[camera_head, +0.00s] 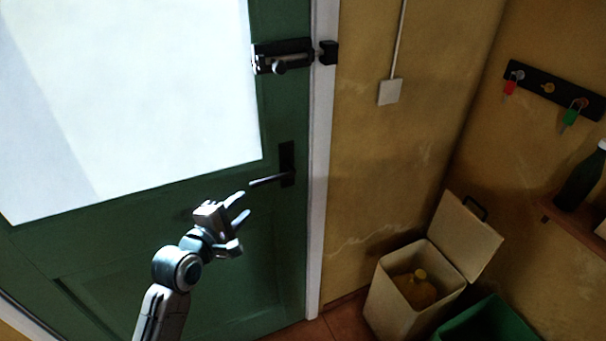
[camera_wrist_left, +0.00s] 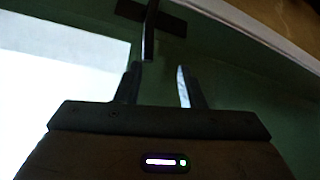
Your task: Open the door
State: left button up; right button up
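The green door (camera_head: 215,250) with a large white panel looks shut against its white frame (camera_head: 318,200). Its dark lever handle (camera_head: 270,181) is near the right edge and points left; it also shows in the left wrist view (camera_wrist_left: 149,40). Above it is a black slide bolt (camera_head: 283,57). Its rod seems to reach the keeper (camera_head: 328,52) on the frame. My left gripper (camera_head: 243,206) is below and left of the handle's free end. In the left wrist view its fingers (camera_wrist_left: 158,85) are apart and empty, with the lever just beyond them. My right gripper is not in view.
Right of the frame is a yellow wall with a white switch (camera_head: 390,91). An open cream bin (camera_head: 405,305) and a green bin (camera_head: 490,322) stand on the floor. A key rack (camera_head: 550,88) and a shelf (camera_head: 575,222) with a dark bottle (camera_head: 582,180) are at right.

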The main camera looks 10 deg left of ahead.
aim_at(266, 182)
pick_arm(q)
jog(key=w+d, duration=0.1)
jog(key=w, duration=0.2)
jog(key=w+d+p, duration=0.1)
jog(key=w+d, duration=0.1)
jog(key=w, duration=0.1)
jog(key=w+d+p, duration=0.1)
jog(key=w, duration=0.2)
jog(key=shift+w+d+r, duration=0.15)
jog(key=shift+w+r, duration=0.2)
jog(key=shift+w, duration=0.15)
grip_shut()
